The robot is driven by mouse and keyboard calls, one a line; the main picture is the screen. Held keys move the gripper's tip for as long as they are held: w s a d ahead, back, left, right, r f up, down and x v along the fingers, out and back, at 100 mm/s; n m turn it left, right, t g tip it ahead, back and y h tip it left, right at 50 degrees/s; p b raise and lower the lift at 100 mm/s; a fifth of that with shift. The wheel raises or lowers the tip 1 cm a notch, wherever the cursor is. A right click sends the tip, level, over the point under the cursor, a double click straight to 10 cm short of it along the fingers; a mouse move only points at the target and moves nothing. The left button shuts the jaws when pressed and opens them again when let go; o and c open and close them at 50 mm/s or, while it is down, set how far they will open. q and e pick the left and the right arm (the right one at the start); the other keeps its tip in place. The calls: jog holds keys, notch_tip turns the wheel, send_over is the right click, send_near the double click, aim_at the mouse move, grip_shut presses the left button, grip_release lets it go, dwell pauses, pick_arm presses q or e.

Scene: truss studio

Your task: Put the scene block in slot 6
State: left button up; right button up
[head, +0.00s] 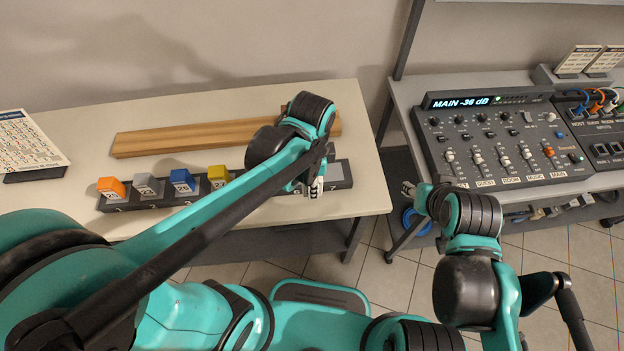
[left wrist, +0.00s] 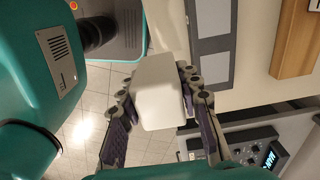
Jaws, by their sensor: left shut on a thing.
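My left gripper (head: 315,188) is over the right part of the dark slot rack (head: 342,181), by the table's front edge. In the left wrist view, the left gripper (left wrist: 160,108) is shut on a plain white block (left wrist: 162,90), held between its two fingers. The rack (left wrist: 212,65) shows beside the block there, with grey empty slot faces. Orange (head: 111,188), grey (head: 147,186), blue (head: 182,181) and yellow (head: 218,176) blocks sit in the rack's left part. My arm hides its middle. My right gripper (head: 408,189) is small, right of the table; its jaws are unclear.
A wooden plank (head: 180,138) lies behind the rack. A printed card stand (head: 28,145) is at the table's left. A mixing console (head: 500,140) stands on a separate desk to the right, with a gap between. The table (head: 370,195) is bare at its right end.

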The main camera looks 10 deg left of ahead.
pick_arm(q)
jog(key=w+a+f+b, duration=0.1)
jog(key=w+a+f, duration=0.1)
jog(key=w, duration=0.1)
jog(key=w+a+f+b, duration=0.1)
jog(key=w+a+f, duration=0.1)
jog(key=w, duration=0.1)
jog(key=w+a+f+b, duration=0.1)
jog(key=w+a+f, duration=0.1)
jog(key=w+f, duration=0.1)
jog(key=shift+w+a, duration=0.2)
jog(key=shift+a, duration=0.15)
notch_tip(320, 180, down, 3)
jog(key=shift+f+b, duration=0.15)
jog(key=shift+b, duration=0.8)
jog(key=shift+f, duration=0.35)
jog(key=shift+f, duration=0.1)
jog(key=o, duration=1.2)
